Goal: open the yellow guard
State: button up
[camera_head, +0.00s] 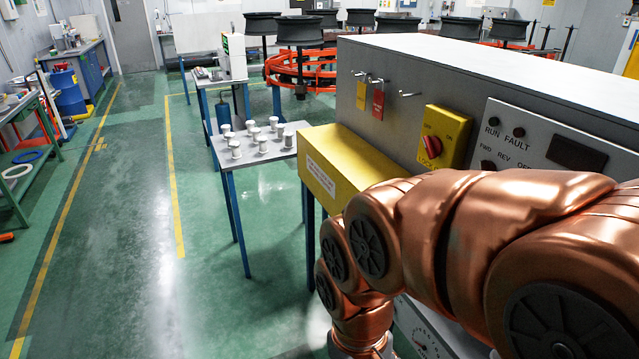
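The yellow guard (345,160) is a box-shaped cover with a small white label on its front face. It sits at the left end of the grey machine cabinet (480,75), beside a small table. My copper-coloured arm crosses the lower right and hides the guard's right part and much of the cabinet front. The end of my arm points down near the bottom edge of the picture. My gripper is out of the picture, so its fingers do not show.
A small table (276,155) with several white spools stands left of the guard. The cabinet front carries a red rotary switch on a yellow plate (441,136), hanging tags and a control panel (540,140). The green floor (120,220) at left is clear.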

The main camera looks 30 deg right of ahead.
aim_at(335, 164)
jog(key=k, duration=1.2)
jog(key=u, duration=0.7)
jog(key=i, duration=1.55)
jog(key=z, duration=0.25)
